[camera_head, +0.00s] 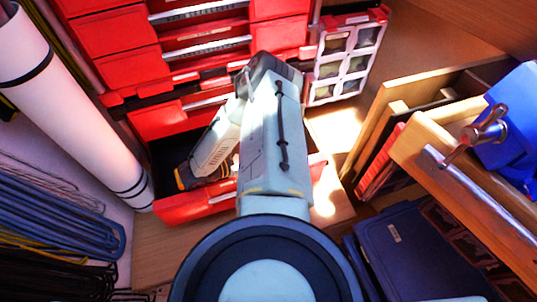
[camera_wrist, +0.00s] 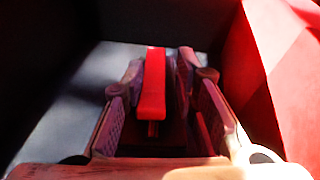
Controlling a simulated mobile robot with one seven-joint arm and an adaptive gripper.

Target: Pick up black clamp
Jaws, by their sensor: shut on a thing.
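My gripper (camera_wrist: 160,62) shows in the wrist view, with its two ridged fingers closed in on a narrow thing (camera_wrist: 153,88). This thing has a bright red bar facing the camera and a small dull red stem at its near end. No black part of it can be made out, so I cannot tell whether it is the black clamp. In the head view my arm reaches down into an open red drawer (camera_head: 190,208), and the arm hides the fingers and what they hold.
Dark drawer walls and a red face (camera_wrist: 285,75) stand close around the gripper. Red drawers (camera_head: 115,33) rise behind. A white roll (camera_head: 75,90) and blue coiled lines (camera_head: 60,205) lie left. A wooden drawer (camera_head: 455,165) with a blue vise (camera_head: 512,120) juts out right.

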